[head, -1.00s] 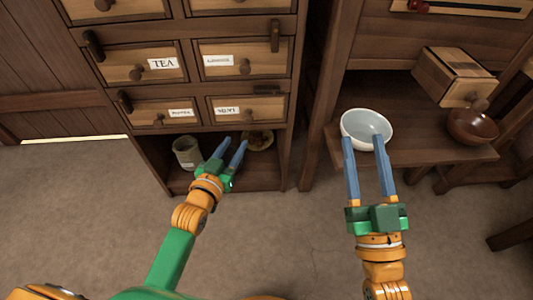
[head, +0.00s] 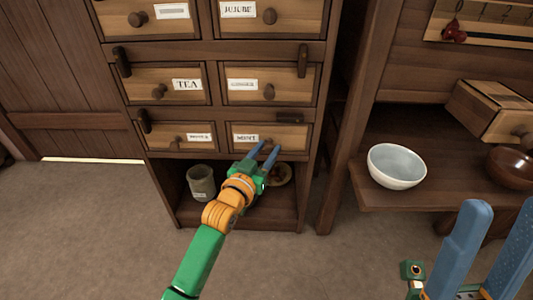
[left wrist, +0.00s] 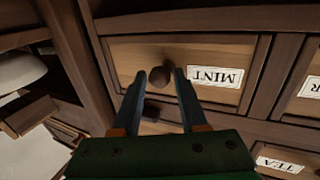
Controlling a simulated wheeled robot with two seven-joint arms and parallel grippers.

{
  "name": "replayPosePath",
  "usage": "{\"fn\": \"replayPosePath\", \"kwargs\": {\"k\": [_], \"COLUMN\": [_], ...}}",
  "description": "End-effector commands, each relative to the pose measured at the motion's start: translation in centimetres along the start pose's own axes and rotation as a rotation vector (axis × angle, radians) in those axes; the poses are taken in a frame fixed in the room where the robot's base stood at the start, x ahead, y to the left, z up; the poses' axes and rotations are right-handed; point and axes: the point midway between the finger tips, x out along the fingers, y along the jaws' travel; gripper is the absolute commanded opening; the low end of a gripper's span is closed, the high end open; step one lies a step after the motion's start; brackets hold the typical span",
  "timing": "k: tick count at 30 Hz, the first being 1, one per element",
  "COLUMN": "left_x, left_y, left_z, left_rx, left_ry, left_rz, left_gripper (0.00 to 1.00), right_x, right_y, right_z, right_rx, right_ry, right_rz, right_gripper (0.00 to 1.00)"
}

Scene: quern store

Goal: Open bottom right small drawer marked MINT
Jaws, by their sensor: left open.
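The MINT drawer (head: 294,138) is the bottom right small drawer of the wooden cabinet and looks shut. Its label reads upside down in the left wrist view (left wrist: 215,76). Its round dark knob (left wrist: 160,76) sits between the tips of my open left gripper (head: 264,148). The fingers are on either side of the knob with small gaps; I cannot tell whether they touch it. A dark turn-latch (head: 288,117) lies horizontally above the drawer, clear of its front. My right gripper (head: 500,215) is open and empty at the lower right, away from the cabinet.
A TEA drawer (head: 160,84) and other small drawers surround it, some with upright latches. Below is an open shelf with a grey jar (head: 201,183) and a small dish (head: 279,175). To the right, a ledge holds a white bowl (head: 397,166), a brown bowl (head: 510,168) and a wooden box (head: 490,108).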

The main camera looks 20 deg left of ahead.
Motion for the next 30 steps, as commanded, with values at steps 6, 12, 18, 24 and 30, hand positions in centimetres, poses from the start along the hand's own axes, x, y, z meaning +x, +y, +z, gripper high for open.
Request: {"fn": "replayPosePath", "kwargs": {"k": [6, 12, 18, 24, 30], "left_x": [-0.01, -0.02, -0.03, -0.03, -0.03], "left_y": [0.01, 0.02, 0.04, 0.04, 0.05], "left_z": [-0.02, 0.00, 0.01, 0.03, 0.03], "left_rx": [0.000, 0.000, 0.000, 0.000, -0.001], "left_ry": [0.000, 0.000, -0.001, -0.001, -0.001], "left_rz": [0.000, 0.001, 0.001, 0.001, 0.001], "left_gripper": [0.32, 0.00, 0.00, 0.00, 0.00], "right_x": [0.04, 0.05, 0.05, 0.05, 0.04], "right_y": [0.01, 0.01, 0.01, 0.01, 0.01], "right_z": [0.01, 0.01, 0.01, 0.02, 0.03], "right_rx": [0.000, 0.000, 0.000, 0.000, -0.001], "right_ry": [-0.001, -0.001, -0.001, -0.001, -0.001], "right_rz": [0.000, 0.001, 0.001, 0.001, 0.001], "right_gripper": [0.50, 0.50, 0.50, 0.50, 0.50]}}
